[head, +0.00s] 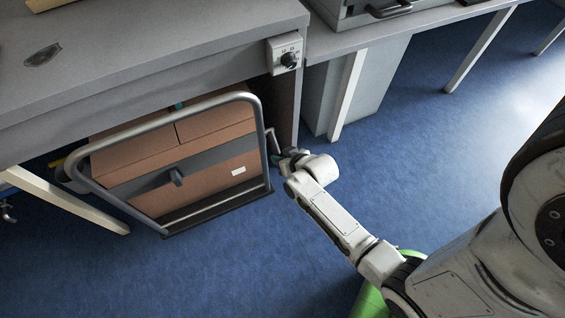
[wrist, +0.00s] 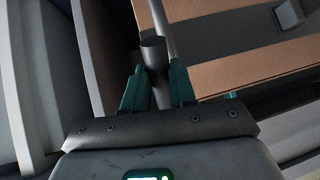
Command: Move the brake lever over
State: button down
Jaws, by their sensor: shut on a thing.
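The brake lever is a thin grey rod (head: 270,137) beside the right upright of a cart's tubular frame (head: 250,97) in the head view. In the wrist view its round grey end (wrist: 153,55) stands between the two teal fingers. My gripper (head: 279,157) is at the lever, low on the cart's right side, with the arm reaching in from the lower right. In the wrist view my gripper (wrist: 156,92) is shut on the lever, one finger on each side. The lever's lower part is hidden behind the gripper.
The cart carries brown cardboard boxes (head: 215,122) and stands under a grey table (head: 150,50). A knob box (head: 285,54) is on the table's corner. A white table leg (head: 347,95) stands right of the gripper. Blue floor (head: 225,265) is open in front.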

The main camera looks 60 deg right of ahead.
jog(key=b, duration=0.1)
jog(key=f+t+b, duration=0.1)
jog(key=f+b, duration=0.1)
jog(key=shift+w+d+t+h, duration=0.25)
jog(key=shift+w+t+h, duration=0.05)
jog(key=shift+w+h, duration=0.1)
jog(key=shift+w+d+t+b, duration=0.15)
jog(key=shift+t+b, duration=0.25)
jog(key=shift+b, duration=0.15)
jog(key=shift+w+r, duration=0.1)
jog(key=c, duration=0.9)
grip_release()
jog(key=p+v, duration=0.2)
jog(key=v, duration=0.8)
jog(key=shift+s+a, duration=0.25)
jog(key=shift+s, duration=0.1)
jog(key=shift+r, duration=0.1)
